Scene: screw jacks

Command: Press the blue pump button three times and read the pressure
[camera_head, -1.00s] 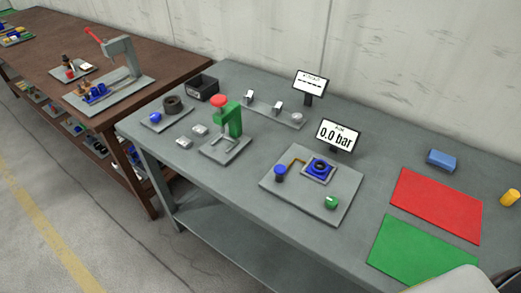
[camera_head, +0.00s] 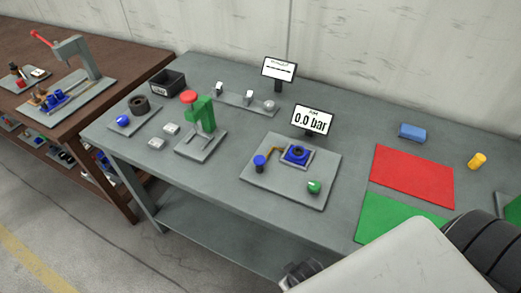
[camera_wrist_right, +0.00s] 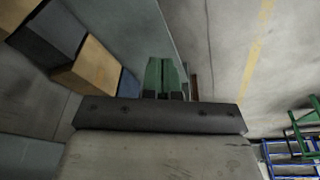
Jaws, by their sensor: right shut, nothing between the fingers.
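The blue pump button (camera_head: 259,161) stands upright on the left part of a grey plate (camera_head: 285,196) on the bench. A yellow pipe (camera_head: 274,151) runs from it toward a blue round part in a square frame (camera_head: 296,155). The pressure display (camera_head: 313,119) behind the plate reads 0.0 bar. My right gripper (camera_wrist_right: 166,75) shows in the right wrist view with its green fingers together and empty, away from the pump button. My left gripper is in no view.
A green knob (camera_head: 314,186) sits on the plate's front right. A green press with a red top (camera_head: 190,98) stands to the left. My arm covers the lower right.

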